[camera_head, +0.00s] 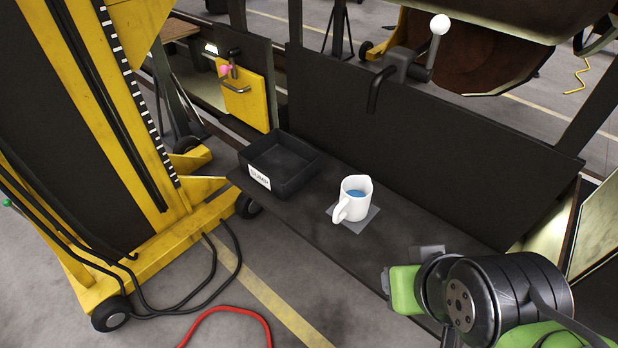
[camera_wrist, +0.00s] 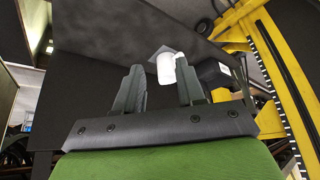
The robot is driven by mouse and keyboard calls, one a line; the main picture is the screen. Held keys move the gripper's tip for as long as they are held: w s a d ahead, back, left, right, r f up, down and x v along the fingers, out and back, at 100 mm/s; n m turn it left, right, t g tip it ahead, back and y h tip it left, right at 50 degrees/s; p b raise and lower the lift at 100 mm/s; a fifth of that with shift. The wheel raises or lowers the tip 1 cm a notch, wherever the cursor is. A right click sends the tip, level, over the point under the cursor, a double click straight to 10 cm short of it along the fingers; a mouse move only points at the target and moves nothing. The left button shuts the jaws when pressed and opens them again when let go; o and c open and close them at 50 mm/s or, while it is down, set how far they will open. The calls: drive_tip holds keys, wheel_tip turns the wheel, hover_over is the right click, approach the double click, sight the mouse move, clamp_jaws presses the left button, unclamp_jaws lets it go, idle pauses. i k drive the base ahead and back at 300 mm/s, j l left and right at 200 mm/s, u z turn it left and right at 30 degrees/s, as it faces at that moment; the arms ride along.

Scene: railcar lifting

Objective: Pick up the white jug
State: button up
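The white jug (camera_head: 353,199) stands upright on a small grey square pad (camera_head: 366,221) on the dark shelf. Blue liquid shows inside it, and its handle points toward the lower left. In the wrist view the jug (camera_wrist: 166,68) appears beyond my fingertips, apart from them. My gripper (camera_wrist: 158,80) is open, with a clear gap between its two fingers and nothing in it. In the head view my green and black arm is at the lower right, to the right of the jug; the fingers are not clearly seen there.
A black open bin with a white label (camera_head: 260,177) sits on the shelf left of the jug. A dark upright panel with a white-knobbed lever (camera_head: 439,25) stands behind. A yellow lifting frame (camera_head: 130,120) is at the left. Shelf (camera_head: 425,230) space right of the jug is clear.

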sight(357, 191)
drive_tip(key=i+j, duration=0.15)
drive_tip(key=j, duration=0.2)
drive_tip(key=i+j, duration=0.2)
drive_tip(key=j, duration=0.15)
drive_tip(key=i+j+u, duration=0.1)
drive_tip(key=j, duration=0.3)
drive_tip(key=i+j, duration=0.25)
drive_tip(key=j, duration=0.1)
